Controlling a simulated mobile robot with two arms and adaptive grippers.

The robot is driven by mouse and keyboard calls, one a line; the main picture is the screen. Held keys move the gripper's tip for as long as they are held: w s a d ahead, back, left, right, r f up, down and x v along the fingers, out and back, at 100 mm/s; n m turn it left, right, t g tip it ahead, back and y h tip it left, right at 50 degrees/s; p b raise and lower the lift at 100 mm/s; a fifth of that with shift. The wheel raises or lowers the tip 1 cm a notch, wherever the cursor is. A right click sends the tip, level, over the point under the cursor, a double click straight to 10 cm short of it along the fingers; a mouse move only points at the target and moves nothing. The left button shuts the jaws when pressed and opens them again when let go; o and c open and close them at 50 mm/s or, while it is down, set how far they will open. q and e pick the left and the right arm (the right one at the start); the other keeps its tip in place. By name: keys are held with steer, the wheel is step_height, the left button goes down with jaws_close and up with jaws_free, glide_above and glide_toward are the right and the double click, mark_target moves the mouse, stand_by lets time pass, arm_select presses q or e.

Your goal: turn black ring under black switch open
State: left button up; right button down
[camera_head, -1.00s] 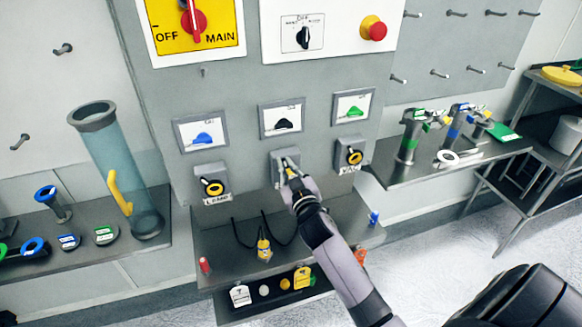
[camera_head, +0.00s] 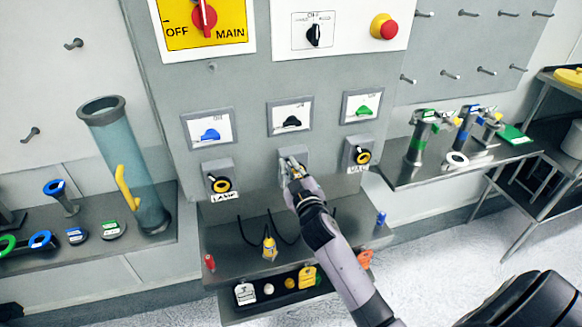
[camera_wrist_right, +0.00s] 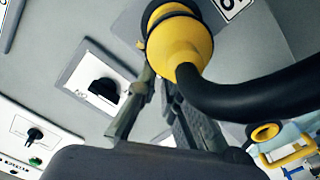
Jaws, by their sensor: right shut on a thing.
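The black switch (camera_head: 291,122) sits on a grey-framed white panel in the middle of the wall. It also shows in the right wrist view (camera_wrist_right: 103,88). Below it is the middle grey socket box (camera_head: 300,155), mostly covered by my right gripper (camera_head: 292,172). In the right wrist view, a yellow plug (camera_wrist_right: 183,45) with a thick black cable fills the top, with the black ring (camera_wrist_right: 150,20) around its far end. My right gripper's fingers (camera_wrist_right: 158,76) reach up to this ring and are shut on it; the contact is partly hidden. My left gripper is out of view.
Similar sockets with yellow rings sit left (camera_head: 220,184) and right (camera_head: 362,156) of the middle one. A glass tube (camera_head: 125,165) stands left; a side shelf (camera_head: 405,178) juts out right.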

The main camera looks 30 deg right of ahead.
steer(key=c, duration=1.7)
jaws_free()
steer(key=v, duration=1.2)
